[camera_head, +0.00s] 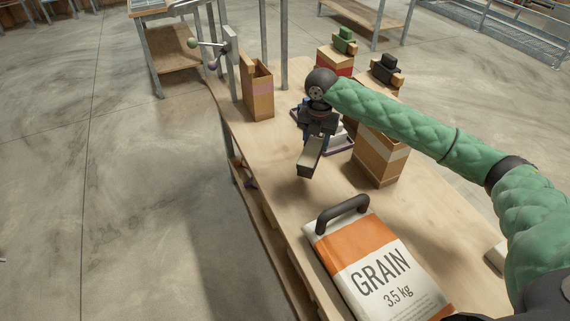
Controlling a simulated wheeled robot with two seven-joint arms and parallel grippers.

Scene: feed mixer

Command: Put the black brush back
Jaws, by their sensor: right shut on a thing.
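My right gripper (312,140) hangs over the middle of the wooden bench and points down. It is shut on a tan block-like thing with a dark end (311,157), held above the bench top. The fingers are partly hidden by the wrist, and I cannot tell whether this is the black brush. A black thing with a tan end (386,70) sits on top of a box behind my right forearm. A similar green one (345,40) sits on the red-banded box (335,62). My left gripper is out of view.
A pink-banded tan box (258,92) stands at the bench's left edge, a white-banded one (380,155) to the right. A grain bag (375,265) lies in front. The bench top (275,165) left of the gripper is clear.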

